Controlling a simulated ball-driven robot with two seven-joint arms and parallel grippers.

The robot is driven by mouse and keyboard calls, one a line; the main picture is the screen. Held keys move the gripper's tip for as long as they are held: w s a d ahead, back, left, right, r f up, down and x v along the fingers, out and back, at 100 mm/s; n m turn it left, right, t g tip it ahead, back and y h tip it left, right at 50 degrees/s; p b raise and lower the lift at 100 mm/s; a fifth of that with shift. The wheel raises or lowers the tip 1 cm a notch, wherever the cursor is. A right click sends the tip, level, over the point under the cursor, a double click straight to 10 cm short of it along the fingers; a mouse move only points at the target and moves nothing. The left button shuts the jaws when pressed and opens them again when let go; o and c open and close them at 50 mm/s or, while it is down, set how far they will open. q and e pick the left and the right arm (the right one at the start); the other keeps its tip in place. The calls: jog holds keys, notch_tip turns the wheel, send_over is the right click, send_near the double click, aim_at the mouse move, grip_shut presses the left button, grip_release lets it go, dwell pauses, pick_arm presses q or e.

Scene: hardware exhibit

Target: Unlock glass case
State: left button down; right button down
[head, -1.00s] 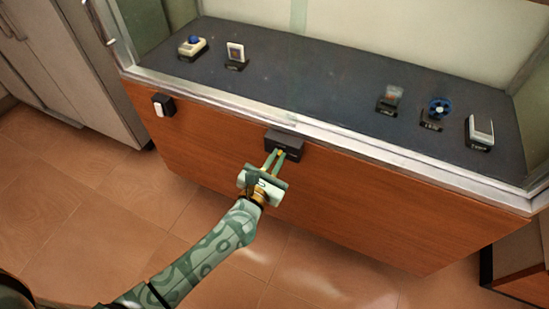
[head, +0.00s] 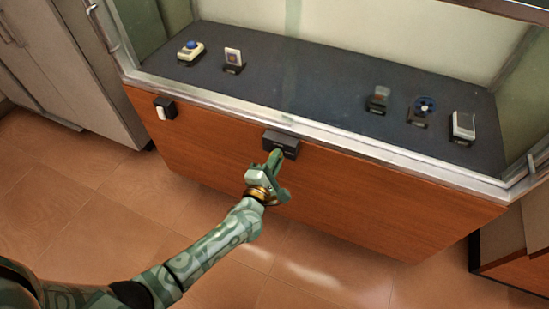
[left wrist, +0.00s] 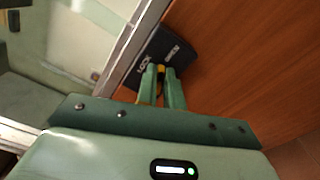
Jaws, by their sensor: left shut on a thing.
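The glass case (head: 330,130) has a wood-panelled base and a metal rim. A dark lock block (head: 281,143) sits on the base's front just under the rim. In the left wrist view the lock block (left wrist: 172,47) shows the words LOCK and OPEN. My left gripper (head: 275,158) reaches the lock's front, and its fingers (left wrist: 162,75) are shut on the lock's small turning piece, which they mostly hide. The gripper is turned nearly edge-on in the head view. My right gripper is not in view.
A small black-and-white box (head: 165,108) is mounted on the panel's left. Several small exhibits, such as a blue-topped one (head: 191,51), stand on the dark display floor (head: 300,85) behind the glass. A grey cabinet (head: 70,60) stands left. The tiled floor (head: 90,220) in front is clear.

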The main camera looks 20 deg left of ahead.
pick_arm(q)
jog(key=shift+f+m+p, duration=0.2)
jog(key=shift+m+p, duration=0.3)
jog(key=shift+m, duration=1.8)
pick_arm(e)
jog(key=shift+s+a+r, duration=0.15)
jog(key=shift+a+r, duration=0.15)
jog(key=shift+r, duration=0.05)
pick_arm(q)
jog(key=shift+s, duration=0.1)
jog(key=c, duration=1.5)
grip_release()
jog(key=shift+d, duration=0.1)
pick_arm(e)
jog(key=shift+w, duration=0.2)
